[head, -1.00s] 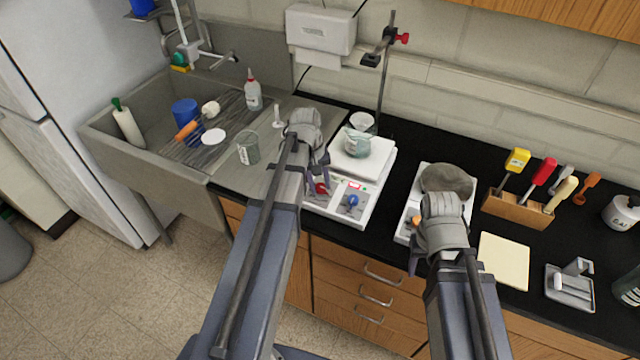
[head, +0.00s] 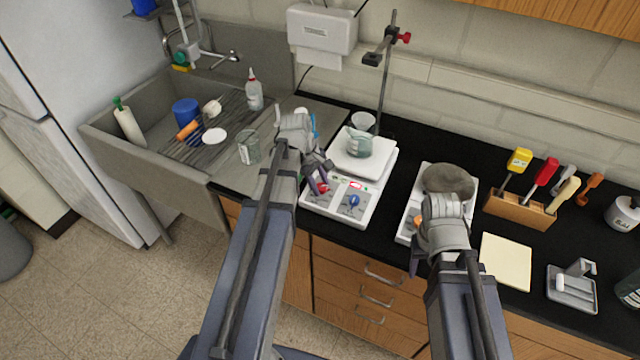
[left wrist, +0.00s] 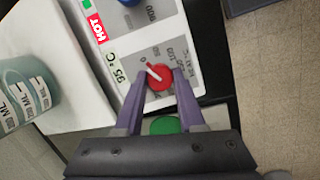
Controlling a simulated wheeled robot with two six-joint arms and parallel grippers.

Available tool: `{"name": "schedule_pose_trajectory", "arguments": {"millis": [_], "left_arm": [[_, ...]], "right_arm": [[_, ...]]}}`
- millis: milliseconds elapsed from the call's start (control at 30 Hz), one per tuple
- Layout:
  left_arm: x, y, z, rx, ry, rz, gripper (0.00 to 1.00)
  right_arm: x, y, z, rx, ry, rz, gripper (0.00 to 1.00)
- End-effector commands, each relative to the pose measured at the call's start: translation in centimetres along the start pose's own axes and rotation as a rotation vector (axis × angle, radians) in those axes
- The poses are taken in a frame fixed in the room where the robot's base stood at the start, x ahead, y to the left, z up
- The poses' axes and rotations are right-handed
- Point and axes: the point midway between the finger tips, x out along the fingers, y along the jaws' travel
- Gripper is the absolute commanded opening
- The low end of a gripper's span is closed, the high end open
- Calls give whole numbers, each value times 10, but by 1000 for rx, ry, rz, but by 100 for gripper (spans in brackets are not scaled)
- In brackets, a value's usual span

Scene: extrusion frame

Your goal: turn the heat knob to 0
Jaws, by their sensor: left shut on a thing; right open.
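The red heat knob (left wrist: 159,77) is on the front panel of the white hot plate (head: 332,207), at the panel's left in the head view. Its white pointer aims up-left in the left wrist view, near the printed 0. My left gripper (left wrist: 160,79) is shut on the knob, one purple finger on each side. The panel shows 95 °C and a red HOT sign (left wrist: 97,28). My right gripper (head: 415,258) is at the front of the second white device (head: 405,232); its fingers are mostly hidden by the arm.
A beaker (head: 358,143) stands on the hot plate's top. A blue knob (head: 354,201) is right of the red one. A stand (head: 383,90) rises behind. The sink (head: 150,160) is at the left, and a wooden tool rack (head: 515,210) stands at the right.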

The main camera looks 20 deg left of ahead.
Motion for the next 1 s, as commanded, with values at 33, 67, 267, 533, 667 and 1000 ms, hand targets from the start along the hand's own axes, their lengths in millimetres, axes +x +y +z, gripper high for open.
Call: {"name": "schedule_pose_trajectory", "arguments": {"millis": [33, 67, 267, 533, 667, 1000], "left_arm": [[0, 0, 0, -5, 0, 0, 0], [0, 0, 0, -7, 0, 1, 0], [0, 0, 0, -11, 0, 1, 0], [0, 0, 0, -11, 0, 1, 48], [0, 0, 0, -10, 0, 1, 62], [-1, 0, 0, -9, 0, 2, 69]], "right_arm": [[0, 0, 0, 0, 0, 0, 50], [0, 0, 0, 0, 0, 0, 50], [0, 0, 0, 0, 0, 0, 50], [0, 0, 0, 0, 0, 0, 50], [0, 0, 0, 0, 0, 0, 50], [-1, 0, 0, 0, 0, 0, 50]]}}
